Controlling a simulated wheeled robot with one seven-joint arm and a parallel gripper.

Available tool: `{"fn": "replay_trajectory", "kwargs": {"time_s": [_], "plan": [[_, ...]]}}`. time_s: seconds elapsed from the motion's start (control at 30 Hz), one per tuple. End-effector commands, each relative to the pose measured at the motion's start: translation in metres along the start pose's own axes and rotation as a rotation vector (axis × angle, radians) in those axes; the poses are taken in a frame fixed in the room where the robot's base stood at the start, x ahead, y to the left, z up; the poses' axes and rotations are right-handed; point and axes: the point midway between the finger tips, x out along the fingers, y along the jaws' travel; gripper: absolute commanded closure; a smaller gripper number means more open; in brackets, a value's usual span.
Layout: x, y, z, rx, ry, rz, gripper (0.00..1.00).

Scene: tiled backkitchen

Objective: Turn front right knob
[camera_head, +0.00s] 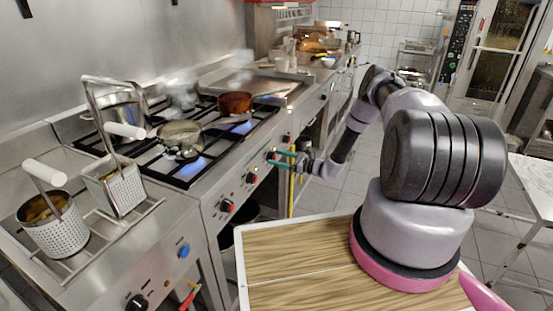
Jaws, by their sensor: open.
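The stove (205,190) has a row of dark and red knobs along its front panel. One knob (227,206) is nearest, another (251,178) is farther along, and a further knob (286,139) lies beyond my gripper. My gripper (275,158) is open, with its teal fingers pointing left at the front panel, close to a knob between these. The fingers partly hide that knob, and I cannot tell whether they touch it. Blue flames show under the steel pan (182,138) at the front and near the copper pot (235,103) at the back.
A fryer with wire baskets (118,188) stands at the left, with a blue knob (183,251) on its front. Yellow and green handles (291,192) hang below my gripper. A white table (535,180) stands at the right. The tiled aisle floor is clear.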

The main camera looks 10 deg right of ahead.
Motion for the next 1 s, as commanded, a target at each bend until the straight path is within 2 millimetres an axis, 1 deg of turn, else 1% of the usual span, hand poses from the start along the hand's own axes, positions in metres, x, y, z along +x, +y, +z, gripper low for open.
{"fn": "replay_trajectory", "kwargs": {"time_s": [0.3,0.4,0.5,0.6,0.7,0.93,1.0], "plan": [[-0.063,-0.001,0.0,0.001,0.001,-0.004,0.19],[-0.08,-0.001,-0.001,-0.001,0.002,-0.003,0.19],[-0.091,-0.001,-0.001,0.0,0.001,-0.002,0.19],[-0.098,0.0,0.0,0.0,0.0,0.0,0.19],[-0.1,0.0,0.0,0.0,0.0,0.0,0.19],[-0.1,0.0,0.0,-0.001,0.001,0.001,0.19],[-0.099,-0.001,0.004,-0.009,0.003,0.01,0.19]]}}
